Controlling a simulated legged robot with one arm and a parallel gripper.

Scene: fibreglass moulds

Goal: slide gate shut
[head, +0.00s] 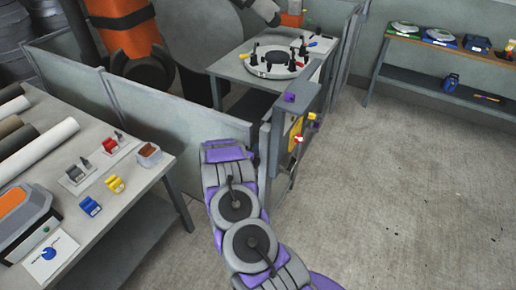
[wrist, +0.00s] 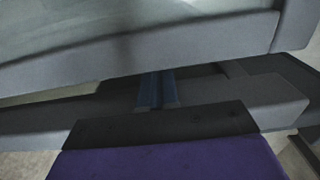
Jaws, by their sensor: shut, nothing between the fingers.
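A low grey fence surrounds the work cell in the head view. A grey panel (head: 291,118) with a yellow plate and small red, purple and yellow fittings stands at its front right corner, and looks like the gate; I cannot tell its exact edges. My purple and grey arm reaches up to the front fence, just left of this panel. My gripper (wrist: 157,90) shows in the wrist view as two narrow blue fingers close together, shut and empty. Grey rails or panel edges lie close in front of and beside the fingers. Whether they touch cannot be told.
A table (head: 236,68) with a round mould and black clamps stands inside the fence. A workbench (head: 145,190) with rolls and small coloured items is at left. A shelf (head: 440,46) stands along the back right wall. The floor (head: 400,190) at right is clear.

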